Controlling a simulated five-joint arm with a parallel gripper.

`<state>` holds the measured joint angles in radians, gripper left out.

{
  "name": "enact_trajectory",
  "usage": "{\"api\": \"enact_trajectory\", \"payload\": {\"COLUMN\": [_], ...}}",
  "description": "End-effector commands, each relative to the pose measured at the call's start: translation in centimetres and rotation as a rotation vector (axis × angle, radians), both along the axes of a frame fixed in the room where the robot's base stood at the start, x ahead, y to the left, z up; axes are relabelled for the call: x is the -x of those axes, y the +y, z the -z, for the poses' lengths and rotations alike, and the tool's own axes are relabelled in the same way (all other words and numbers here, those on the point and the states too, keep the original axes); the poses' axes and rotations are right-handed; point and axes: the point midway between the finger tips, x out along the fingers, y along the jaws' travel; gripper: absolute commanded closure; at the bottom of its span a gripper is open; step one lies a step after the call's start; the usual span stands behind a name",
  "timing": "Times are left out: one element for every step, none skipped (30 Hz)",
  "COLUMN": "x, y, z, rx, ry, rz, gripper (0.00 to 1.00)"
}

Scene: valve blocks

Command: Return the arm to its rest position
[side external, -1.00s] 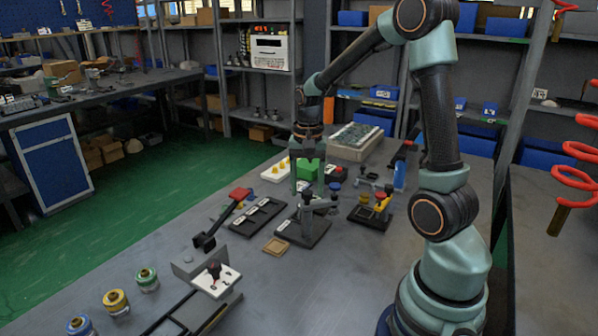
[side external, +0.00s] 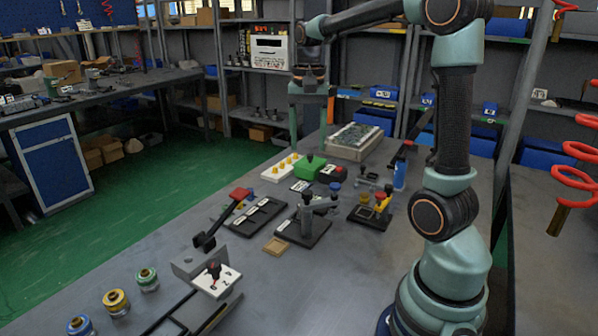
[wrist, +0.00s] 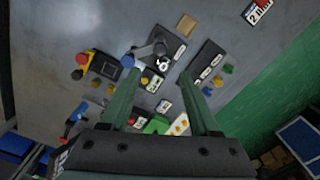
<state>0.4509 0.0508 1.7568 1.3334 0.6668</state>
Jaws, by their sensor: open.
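My gripper (side external: 311,143) is raised well above the table, its two green fingers spread apart with nothing between them. In the wrist view the open fingers (wrist: 159,72) frame the table from above. Below them on the table are a green block (side external: 308,168), a dark block with a red top (side external: 332,173) and a white plate with yellow knobs (side external: 281,168). A grey valve block on a black base (side external: 304,228) stands nearer the camera.
A red-handled lever (side external: 238,195), a small tan tile (side external: 275,246) and several colored jars (side external: 116,302) are to the left. A grey tray (side external: 355,143) lies at the back. The air around my gripper looks clear.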

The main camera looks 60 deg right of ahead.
Motion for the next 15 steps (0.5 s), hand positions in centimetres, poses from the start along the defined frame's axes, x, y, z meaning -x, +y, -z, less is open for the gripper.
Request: {"api": "enact_trajectory", "payload": {"x": [0.0,0.0,0.0,0.0,0.0,0.0,0.0,0.0,0.0,0.0,0.1,0.2,0.3,0.4,0.6], "y": [0.0,0.0,0.0,0.0,0.0,0.0,0.0,0.1,0.3,0.6,1.1,1.8,2.4,3.2,4.3], "z": [0.0,0.0,0.0,0.0,0.0,0.0,0.0,0.0,-0.1,-0.2,-0.3,-0.4,-0.6,-0.7,-0.9], "rx": [0.000,0.000,0.000,0.000,0.000,0.000,0.000,0.001,0.004,0.006,0.011,0.019,0.027,0.036,0.049], "ry": [0.000,0.000,0.000,0.000,0.000,0.000,-0.001,-0.003,-0.008,-0.014,-0.023,-0.038,-0.054,-0.071,-0.096], "rz": [0.000,0.000,0.000,0.000,0.000,0.000,-0.002,-0.006,-0.018,-0.035,-0.056,-0.095,-0.130,-0.174,-0.237], "gripper": [0.38,0.38,0.38,0.38,0.38,0.38,0.38,0.38,0.38,0.38,0.38,0.38,0.38,0.38,0.38]}}
